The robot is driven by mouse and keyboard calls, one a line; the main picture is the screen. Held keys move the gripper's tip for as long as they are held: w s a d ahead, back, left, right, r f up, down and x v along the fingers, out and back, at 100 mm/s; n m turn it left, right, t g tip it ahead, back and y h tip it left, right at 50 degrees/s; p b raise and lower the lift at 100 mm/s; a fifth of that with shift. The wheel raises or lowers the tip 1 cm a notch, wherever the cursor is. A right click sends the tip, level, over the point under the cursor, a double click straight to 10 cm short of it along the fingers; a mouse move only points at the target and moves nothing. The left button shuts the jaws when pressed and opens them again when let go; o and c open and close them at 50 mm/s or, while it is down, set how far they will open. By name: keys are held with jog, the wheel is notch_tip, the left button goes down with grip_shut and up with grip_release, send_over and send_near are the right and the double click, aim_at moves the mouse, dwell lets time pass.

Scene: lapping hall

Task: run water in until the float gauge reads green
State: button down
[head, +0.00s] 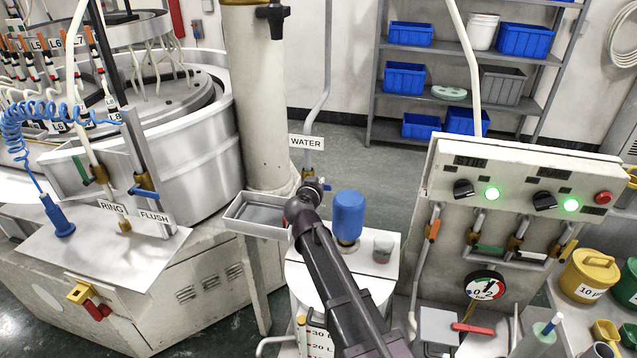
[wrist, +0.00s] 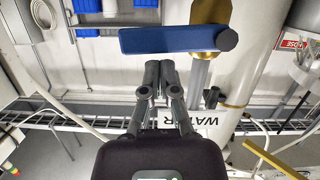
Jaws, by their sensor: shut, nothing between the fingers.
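In the wrist view my gripper (wrist: 160,66) is shut and empty, its fingertips just below a blue lever (wrist: 165,40) on a brass valve (wrist: 209,18). I cannot tell whether they touch. The lever lies crosswise to its grey pipe. A white tank (head: 318,318) with litre marks stands below.
A grey tray (head: 256,216) is left of my arm's end. The lapping machine (head: 180,130) with RING and FLUSH valves stands at left. A control panel (head: 520,190) with green lamps and a dial (head: 485,287) is at right. Shelves with blue bins (head: 404,78) stand behind.

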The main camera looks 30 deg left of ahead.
jog(key=shift+d+f+b, duration=0.35)
jog(key=shift+f+b, duration=0.25)
jog(key=s+d+r+p, duration=0.3)
jog(key=s+r+p, duration=0.3)
jog(key=s, duration=0.3)
jog(key=shift+r+p, duration=0.3)
dwell(0.5)
jog(key=shift+s+a, duration=0.1)
